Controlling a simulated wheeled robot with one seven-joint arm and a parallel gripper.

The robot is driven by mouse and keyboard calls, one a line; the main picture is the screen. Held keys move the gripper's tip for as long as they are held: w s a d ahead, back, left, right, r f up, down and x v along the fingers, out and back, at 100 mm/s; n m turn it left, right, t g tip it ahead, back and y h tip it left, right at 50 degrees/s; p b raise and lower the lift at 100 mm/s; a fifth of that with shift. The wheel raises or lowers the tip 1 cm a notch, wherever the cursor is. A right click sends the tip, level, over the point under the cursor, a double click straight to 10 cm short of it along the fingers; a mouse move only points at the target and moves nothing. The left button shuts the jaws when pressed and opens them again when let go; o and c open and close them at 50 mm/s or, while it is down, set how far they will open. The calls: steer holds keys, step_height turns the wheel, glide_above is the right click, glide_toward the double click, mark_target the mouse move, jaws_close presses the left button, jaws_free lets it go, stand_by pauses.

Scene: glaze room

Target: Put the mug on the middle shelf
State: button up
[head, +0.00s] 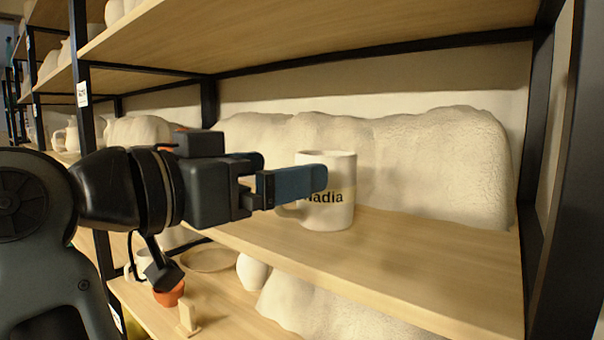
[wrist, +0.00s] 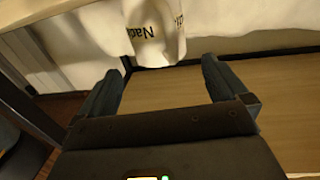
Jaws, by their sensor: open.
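The white mug (head: 338,212) has dark lettering, "Nadia", partly covered by my near finger in the head view. It stands upright on a pale wooden shelf board (head: 450,260) that has one board above and one below in view. Its handle is at the left, near my gripper (head: 312,180). My gripper is open and level with the mug's upper half, reaching in from the left. In the wrist view the mug (wrist: 155,30) is just beyond the open fingertips (wrist: 161,68), roughly centred between them, with nothing held. The far finger is largely hidden in the head view.
A lumpy whitish mass (head: 440,160) is behind the mug. A black post (head: 560,170) bounds the right end, and another board (head: 330,25) is overhead. The lower board (head: 220,315) holds an orange pot (head: 170,293) and a white vessel (head: 251,272). Bare board lies right of the mug.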

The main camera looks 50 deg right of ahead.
steer(key=a, duration=0.5)
steer(key=shift+w+b, duration=0.35)
steer(key=shift+d, duration=0.1)
stand_by(1.1)
